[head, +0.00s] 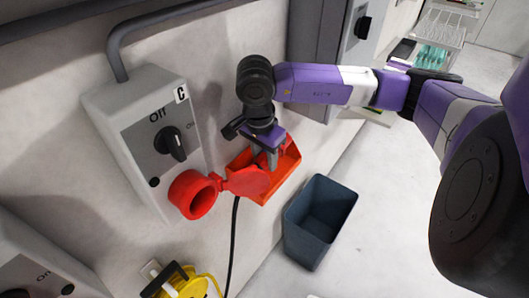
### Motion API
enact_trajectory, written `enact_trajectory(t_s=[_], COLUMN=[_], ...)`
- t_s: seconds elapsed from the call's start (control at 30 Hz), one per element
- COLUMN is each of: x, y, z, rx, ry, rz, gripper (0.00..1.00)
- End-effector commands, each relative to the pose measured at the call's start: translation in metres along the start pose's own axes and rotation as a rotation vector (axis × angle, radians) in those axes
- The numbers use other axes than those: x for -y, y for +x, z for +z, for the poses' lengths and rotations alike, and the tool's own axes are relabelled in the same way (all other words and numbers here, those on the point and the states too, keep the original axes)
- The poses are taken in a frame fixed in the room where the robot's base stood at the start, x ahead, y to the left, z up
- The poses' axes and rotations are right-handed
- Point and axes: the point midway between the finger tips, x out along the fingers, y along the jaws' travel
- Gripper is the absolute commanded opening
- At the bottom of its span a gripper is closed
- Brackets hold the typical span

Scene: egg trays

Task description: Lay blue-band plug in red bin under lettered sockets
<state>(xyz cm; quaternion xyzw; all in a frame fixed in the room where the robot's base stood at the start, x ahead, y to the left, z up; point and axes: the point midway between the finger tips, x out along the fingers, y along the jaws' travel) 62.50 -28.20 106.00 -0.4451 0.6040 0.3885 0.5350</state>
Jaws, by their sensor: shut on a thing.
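A grey switch box (150,140) lettered C is on the wall, its black knob by "Off". A red round socket (195,195) sticks out at its lower end, with a round red lid (248,181) swung to the right. An orange-red open bin (288,178) is just right of the lid. My gripper (271,160) reaches down into this bin from above. Its grey fingers are shut, but what they hold is mostly hidden by the bin and lid. I cannot make out a blue-banded plug. A black cable (234,235) hangs down below the lid.
A dark blue-grey bin (304,247) stands on the floor to the lower right. A yellow cable reel (190,287) is at the bottom. Another switch box (35,255) is at lower left, and a grey cabinet (318,40) stands behind my arm. The floor at right is largely clear.

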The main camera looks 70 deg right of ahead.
Motion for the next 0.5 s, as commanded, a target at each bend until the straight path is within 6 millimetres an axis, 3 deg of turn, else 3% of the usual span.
enact_trajectory(t_s=[0.5], x=[0.0], y=[0.043], z=[0.005], rx=[-0.001], ry=[-0.001], rz=[0.0], gripper=[0.0])
